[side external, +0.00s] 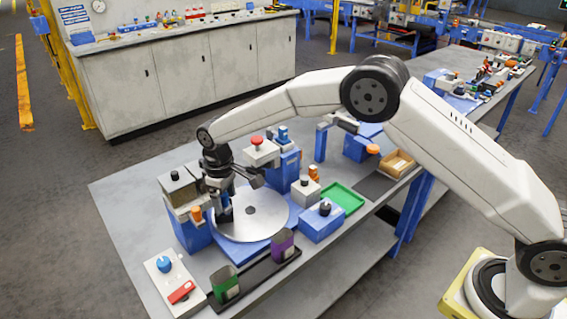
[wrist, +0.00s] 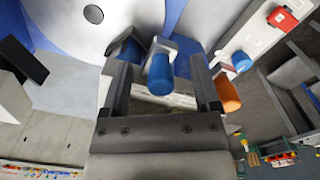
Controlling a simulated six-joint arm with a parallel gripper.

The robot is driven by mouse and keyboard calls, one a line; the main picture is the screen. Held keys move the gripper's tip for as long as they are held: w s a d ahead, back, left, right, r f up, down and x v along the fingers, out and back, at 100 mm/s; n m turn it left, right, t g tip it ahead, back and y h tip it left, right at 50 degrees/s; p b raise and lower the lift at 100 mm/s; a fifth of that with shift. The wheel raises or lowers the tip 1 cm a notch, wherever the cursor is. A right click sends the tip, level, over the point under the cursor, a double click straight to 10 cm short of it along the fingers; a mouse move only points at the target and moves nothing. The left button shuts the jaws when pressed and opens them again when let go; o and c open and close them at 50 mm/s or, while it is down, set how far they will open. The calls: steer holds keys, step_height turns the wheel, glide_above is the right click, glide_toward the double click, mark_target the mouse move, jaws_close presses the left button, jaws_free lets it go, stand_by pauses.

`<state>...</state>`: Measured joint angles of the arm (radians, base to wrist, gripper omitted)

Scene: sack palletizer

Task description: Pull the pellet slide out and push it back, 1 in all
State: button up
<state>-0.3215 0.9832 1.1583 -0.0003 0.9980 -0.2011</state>
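My gripper (side external: 225,212) points down beside the blue-and-grey station (side external: 190,234) at the left of the bench, over the edge of the round grey plate (side external: 262,216). In the wrist view my gripper (wrist: 161,58) is open. A blue cylindrical knob (wrist: 160,76) on a grey bracket stands between its fingers, with a gap on each side. It looks like the handle of the pellet slide, but I cannot be sure. The slide's body and how far out it sits are hidden. An orange knob (wrist: 227,92) is just right of the right finger.
A panel (side external: 172,282) with a blue knob and red switch lies at the front left. A dark tray (side external: 256,279) holds a green and a purple container. A red-button box (side external: 262,152) stands behind the plate. A green tray (side external: 343,197) is to the right.

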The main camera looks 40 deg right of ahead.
mark_target(225, 194)
steer(key=shift+r, duration=0.4)
stand_by(0.5)
steer(key=shift+r, duration=0.4)
steer(key=shift+r, duration=0.7)
steer(key=shift+r, duration=0.35)
steer(key=shift+r, duration=0.55)
steer(key=shift+r, duration=1.65)
steer(key=shift+d, duration=0.1)
steer(key=s+d+m+t, duration=0.1)
steer(key=s+d+m, duration=0.1)
steer(key=s+d, duration=0.4)
steer(key=s+d+f+m, duration=0.1)
steer(key=s+d, duration=0.5)
steer(key=s, duration=0.6)
steer(key=s+d+f+m+t, duration=0.1)
steer(key=s+d+m, duration=0.2)
steer(key=s+d, duration=0.3)
steer(key=s, duration=0.3)
steer(key=shift+s+d+t, duration=0.15)
steer(key=shift+t, duration=0.15)
